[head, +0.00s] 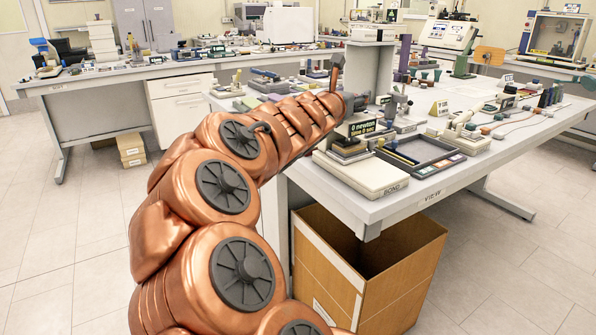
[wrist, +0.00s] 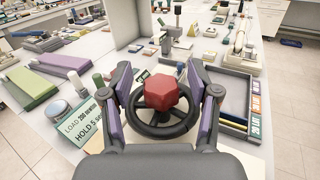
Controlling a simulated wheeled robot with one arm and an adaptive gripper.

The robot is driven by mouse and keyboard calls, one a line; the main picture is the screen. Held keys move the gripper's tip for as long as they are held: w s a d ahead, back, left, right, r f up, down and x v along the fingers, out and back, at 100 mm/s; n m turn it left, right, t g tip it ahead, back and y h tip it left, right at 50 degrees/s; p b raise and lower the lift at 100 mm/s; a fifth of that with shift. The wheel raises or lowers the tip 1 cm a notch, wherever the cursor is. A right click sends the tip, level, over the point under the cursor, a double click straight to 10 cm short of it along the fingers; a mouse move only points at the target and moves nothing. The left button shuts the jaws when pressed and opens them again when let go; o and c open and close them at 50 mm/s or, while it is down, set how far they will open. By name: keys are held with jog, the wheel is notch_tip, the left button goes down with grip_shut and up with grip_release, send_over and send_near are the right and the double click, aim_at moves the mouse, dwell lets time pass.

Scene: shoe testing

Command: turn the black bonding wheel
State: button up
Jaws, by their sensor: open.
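The black bonding wheel (wrist: 148,123) is a spoked ring with a red faceted hub (wrist: 162,92) on top, in the middle of the wrist view. My gripper (wrist: 163,96) is open above it, with one finger on each side of the red hub. The fingers overlap the wheel's rim in the picture; I cannot tell whether they touch it. In the head view, my arm reaches to the near table's left part, and the wheel is not clearly seen there. A small display (head: 363,127) there reads "0 newton".
A green sign (wrist: 92,125) reads "LOAD 200 newton HOLD 5 sec". A dark tray (head: 420,155) and a pale block marked BOND (head: 362,172) lie near the table's front edge. The white table (head: 400,205) is crowded. An open cardboard box (head: 330,262) stands on the floor below.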

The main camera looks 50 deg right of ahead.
jog(key=g+p, duration=0.1)
jog(key=p, duration=0.1)
jog(key=shift+w+r+m+p, duration=0.1)
jog(key=shift+r+m+p, duration=0.05)
jog(key=shift+m+p, duration=0.2)
jog(key=shift+r+g+p, duration=0.1)
jog(key=shift+g+p, duration=0.2)
jog(key=shift+p, duration=0.6)
jog(key=shift+a+r+m+g+p, duration=0.1)
jog(key=shift+m+g+p, duration=0.2)
jog(key=shift+p, duration=0.2)
jog(key=shift+w+m+g+p, duration=0.1)
jog(key=shift+m+g+p, duration=0.2)
jog(key=shift+p, duration=0.4)
jog(key=shift+f+m+g+p, duration=0.3)
jog(key=shift+m+g+p, duration=0.55)
jog(key=shift+g+p, duration=0.5)
jog(key=shift+m+g, duration=0.5)
jog(key=shift+g, duration=0.55)
jog(key=shift+f+m+g+p, duration=0.15)
jog(key=shift+m+g+p, duration=0.2)
jog(key=shift+m+g, duration=0.45)
jog(key=shift+m+g+y+b, duration=0.7)
jog(key=shift+m+g+y, duration=0.1)
jog(key=shift+g, duration=0.6)
jog(key=shift+s+m+g+y+b, duration=0.2)
jog(key=shift+m+g+y+b, duration=0.2)
jog(key=shift+g+b, duration=0.25)
